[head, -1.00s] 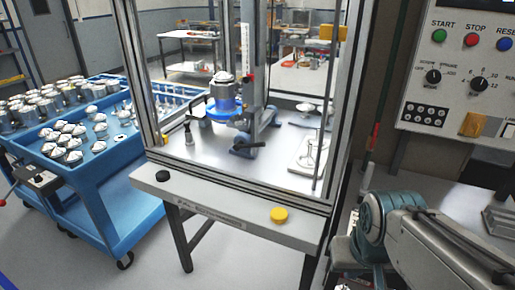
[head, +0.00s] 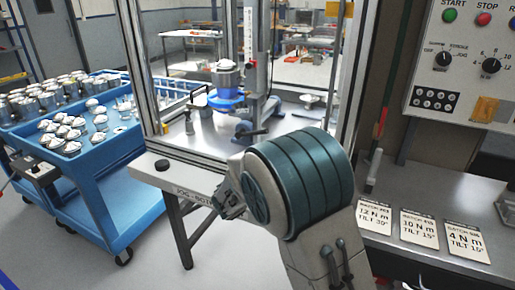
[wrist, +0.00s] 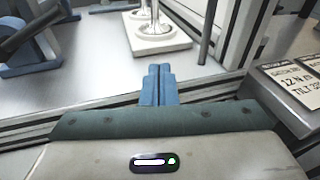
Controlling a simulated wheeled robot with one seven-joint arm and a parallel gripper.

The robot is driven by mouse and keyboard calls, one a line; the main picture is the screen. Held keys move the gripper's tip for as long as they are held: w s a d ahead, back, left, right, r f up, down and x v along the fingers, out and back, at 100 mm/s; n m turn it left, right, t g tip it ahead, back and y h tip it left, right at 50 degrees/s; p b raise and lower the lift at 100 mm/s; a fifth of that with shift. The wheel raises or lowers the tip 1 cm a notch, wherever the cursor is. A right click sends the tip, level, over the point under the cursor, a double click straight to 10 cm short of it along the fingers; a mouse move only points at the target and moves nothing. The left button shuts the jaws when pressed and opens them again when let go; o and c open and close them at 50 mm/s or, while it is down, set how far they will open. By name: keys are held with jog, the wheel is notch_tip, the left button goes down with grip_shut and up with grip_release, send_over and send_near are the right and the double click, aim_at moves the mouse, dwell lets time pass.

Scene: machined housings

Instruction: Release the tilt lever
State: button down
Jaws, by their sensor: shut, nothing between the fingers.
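A dark lever (head: 250,131), which looks like the tilt lever, sits low on the blue-based fixture (head: 228,100) inside the framed enclosure. In the wrist view a dark lever arm (wrist: 28,30) with a blue mount (wrist: 30,62) fills the upper left. My gripper's blue fingers (wrist: 158,86) are together with nothing between them. They are in front of the enclosure's lower frame rail, right of the lever and apart from it. In the head view my arm hides the front right of the enclosure, and the fingertips are not clear.
Enclosure posts (head: 345,70) and a lower rail (wrist: 215,88) border the opening. A white block with metal posts (wrist: 160,35) stands inside. A blue cart (head: 95,170) with metal parts is at left. Printed cards (head: 412,229) lie on the right bench under a control panel (head: 465,60).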

aim_at(253, 132)
jog(key=a+f+n+t+y, duration=0.1)
jog(key=a+n, duration=0.1)
jog(key=a, duration=0.1)
jog(key=w+a+n+t+y, duration=0.1)
jog(key=a+n+t, duration=0.1)
jog(key=a, duration=0.2)
jog(key=w+a+f+n+t+y, duration=0.1)
jog(key=a+n, duration=0.1)
jog(key=a, duration=0.1)
jog(key=shift+w+a+f+n+y+b, duration=0.15)
jog(key=shift+a+f+n+y+b, duration=0.15)
jog(key=shift+n, duration=0.1)
jog(key=shift+d, duration=0.1)
jog(key=x, duration=0.5)
jog(key=p+x, duration=0.1)
jog(key=x, duration=0.4)
jog(key=shift+r, duration=0.2)
jog(key=r, duration=0.2)
jog(key=w+a+r+p, duration=0.1)
jog(key=shift+r, duration=0.2)
jog(key=shift+w+r, duration=0.1)
